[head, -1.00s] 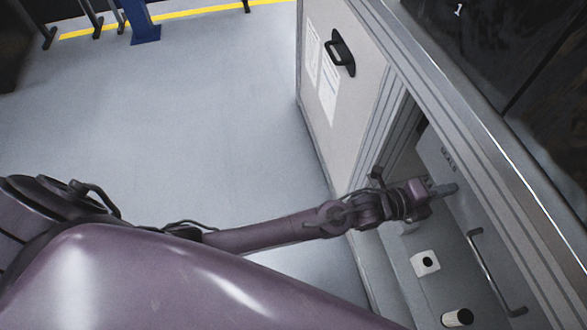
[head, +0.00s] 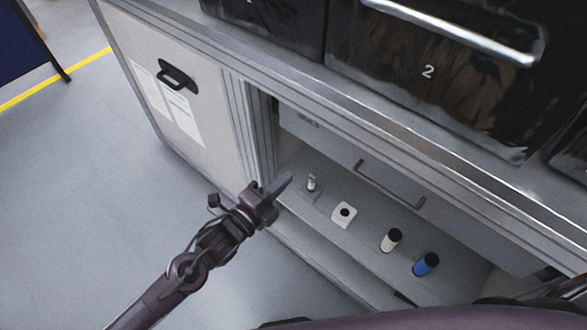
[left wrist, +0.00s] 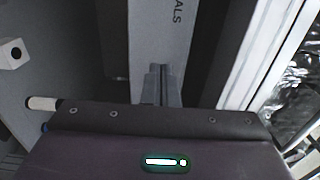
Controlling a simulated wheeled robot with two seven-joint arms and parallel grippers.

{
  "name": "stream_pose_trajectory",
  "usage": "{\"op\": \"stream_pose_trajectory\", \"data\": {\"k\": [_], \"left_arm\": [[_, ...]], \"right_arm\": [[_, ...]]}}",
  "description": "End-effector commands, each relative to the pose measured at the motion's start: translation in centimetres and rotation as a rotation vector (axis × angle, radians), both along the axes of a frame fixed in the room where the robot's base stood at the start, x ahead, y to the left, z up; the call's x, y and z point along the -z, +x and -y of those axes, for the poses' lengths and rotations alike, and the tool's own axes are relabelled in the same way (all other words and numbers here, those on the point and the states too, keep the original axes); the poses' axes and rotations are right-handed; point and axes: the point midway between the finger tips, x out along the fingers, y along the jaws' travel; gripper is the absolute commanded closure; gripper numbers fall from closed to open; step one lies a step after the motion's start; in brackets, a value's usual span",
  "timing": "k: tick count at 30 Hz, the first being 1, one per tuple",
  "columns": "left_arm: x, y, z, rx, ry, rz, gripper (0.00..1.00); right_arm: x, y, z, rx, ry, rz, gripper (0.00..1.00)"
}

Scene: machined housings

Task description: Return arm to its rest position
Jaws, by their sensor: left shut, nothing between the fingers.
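My left arm comes in from the lower left of the head view. Its gripper (head: 281,186) is shut and empty, at the left end of the shelf opening in the cabinet. In the left wrist view the closed fingers (left wrist: 160,84) point at a grey panel with lettering (left wrist: 170,40). The fingertips appear apart from the small parts on the shelf. My right gripper does not show.
The shelf (head: 365,245) holds a small metal part (head: 312,184), a white block with a dark hole (head: 344,213), a white cylinder (head: 391,240) and a blue cylinder (head: 426,264). A handle (head: 388,185) is behind them. Black bins (head: 440,75) stand above. Floor at left is clear.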

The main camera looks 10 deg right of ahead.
Motion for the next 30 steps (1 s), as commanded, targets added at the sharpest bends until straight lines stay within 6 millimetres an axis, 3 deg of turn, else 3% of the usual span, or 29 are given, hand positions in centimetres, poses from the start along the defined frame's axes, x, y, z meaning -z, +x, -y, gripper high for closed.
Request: {"op": "stream_pose_trajectory", "data": {"k": [4,7,10,14,18,23,26,30], "left_arm": [[0.0,-0.4,-0.5,0.0,0.0,0.0,1.0],[0.4,-0.2,-0.8,-0.01,-0.001,-0.016,1.0],[2.6,0.9,-2.1,-0.06,-0.007,-0.101,1.0],[8.8,2.6,-6.1,-0.204,-0.036,-0.328,1.0],[17.4,2.1,-11.8,-0.417,-0.102,-0.63,1.0],[26.4,-2.3,-17.9,-0.676,-0.198,-0.948,1.0],[31.3,-6.8,-21.1,-0.844,-0.262,-1.13,1.0],[36.8,-14.8,-24.5,-1.082,-0.355,-1.358,1.0]], "right_arm": [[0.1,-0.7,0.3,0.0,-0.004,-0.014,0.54],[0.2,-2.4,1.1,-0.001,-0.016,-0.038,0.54],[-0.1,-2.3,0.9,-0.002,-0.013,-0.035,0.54],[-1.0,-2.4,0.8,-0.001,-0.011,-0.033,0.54],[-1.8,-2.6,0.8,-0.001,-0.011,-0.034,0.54],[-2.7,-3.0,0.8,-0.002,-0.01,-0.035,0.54],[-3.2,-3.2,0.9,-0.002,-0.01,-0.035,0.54],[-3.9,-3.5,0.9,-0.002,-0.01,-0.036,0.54]]}}
